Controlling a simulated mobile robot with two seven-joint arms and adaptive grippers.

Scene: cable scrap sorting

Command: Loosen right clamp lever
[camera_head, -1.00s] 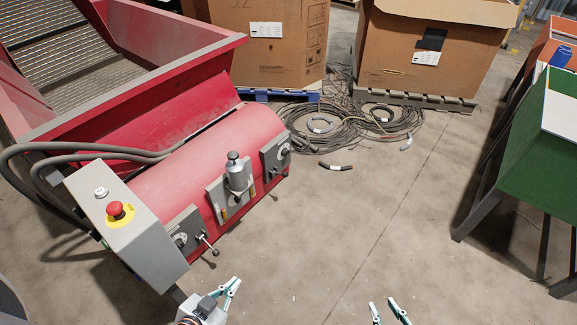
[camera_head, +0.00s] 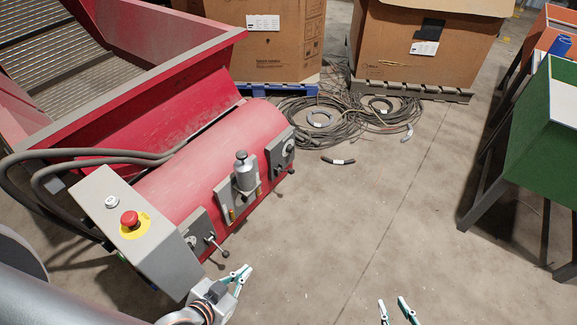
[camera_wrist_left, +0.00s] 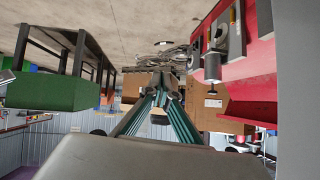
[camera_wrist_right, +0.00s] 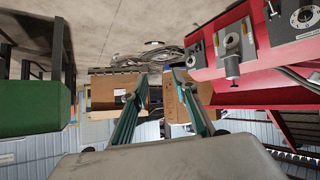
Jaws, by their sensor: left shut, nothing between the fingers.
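The red machine (camera_head: 180,180) has clamp plates on its drum. The right clamp (camera_head: 280,150) is a grey plate with a round dial, and its short lever (camera_head: 291,169) ends in a dark knob. The left clamp (camera_head: 197,232) has a longer lever (camera_head: 217,246). My left gripper (camera_head: 243,273) is shut and empty, close to the left lever's knob but well short of the right clamp. It also shows in the left wrist view (camera_wrist_left: 162,78). My right gripper (camera_head: 394,304) is open and empty over bare floor; its parted fingers show in the right wrist view (camera_wrist_right: 159,80).
A control box (camera_head: 135,235) with a red stop button (camera_head: 130,219) is left of the clamps. A grey cylinder (camera_head: 243,172) stands between them. Cable coils (camera_head: 350,115) and cardboard boxes (camera_head: 425,50) are behind. A green bin (camera_head: 545,135) is at right. The middle floor is clear.

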